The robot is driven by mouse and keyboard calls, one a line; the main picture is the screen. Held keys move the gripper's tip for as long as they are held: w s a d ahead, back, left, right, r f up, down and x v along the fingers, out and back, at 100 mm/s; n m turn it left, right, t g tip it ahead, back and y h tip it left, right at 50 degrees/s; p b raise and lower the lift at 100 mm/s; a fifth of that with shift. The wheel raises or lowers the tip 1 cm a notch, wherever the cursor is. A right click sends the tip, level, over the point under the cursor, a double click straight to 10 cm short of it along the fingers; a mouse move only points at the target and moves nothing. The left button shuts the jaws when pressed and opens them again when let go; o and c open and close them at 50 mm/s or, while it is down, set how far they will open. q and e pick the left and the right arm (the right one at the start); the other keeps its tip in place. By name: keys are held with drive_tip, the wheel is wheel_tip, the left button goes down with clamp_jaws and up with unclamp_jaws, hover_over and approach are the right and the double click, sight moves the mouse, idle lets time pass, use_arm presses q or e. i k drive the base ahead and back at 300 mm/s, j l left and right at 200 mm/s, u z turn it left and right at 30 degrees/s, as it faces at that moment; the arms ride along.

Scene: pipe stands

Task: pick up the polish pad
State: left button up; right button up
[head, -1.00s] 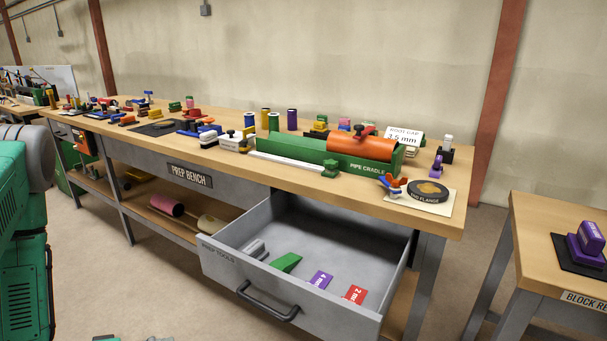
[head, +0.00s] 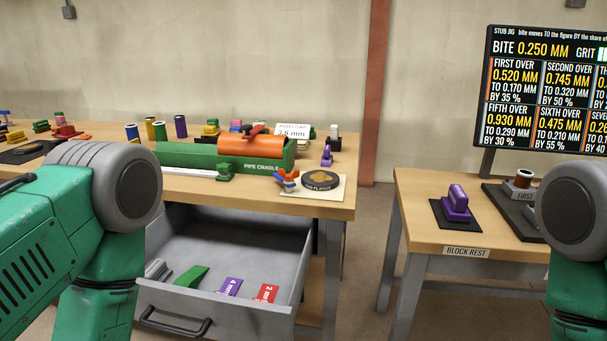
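I cannot tell for sure which item is the polish pad, as no readable label names it. A purple block (head: 456,204) with a raised top sits on a black mat (head: 438,214) on the table marked BLOCK REST; its lettering is too small to read. The open drawer (head: 228,236) holds a grey piece (head: 157,269), a green wedge (head: 191,276), a purple 4 mm piece (head: 229,287) and a red 2 mm piece (head: 267,293). Only upper parts of my arms show, at the left and right edges. Neither gripper is in view.
The bench carries a green pipe cradle (head: 190,156) with an orange pipe (head: 250,146), and a dark flange disc (head: 320,179). The block rest table (head: 420,190) has a dark jig at right, partly behind my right arm. A floor gap separates bench and table.

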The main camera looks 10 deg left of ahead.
sight(158, 271)
drive_tip(key=u, duration=1.2)
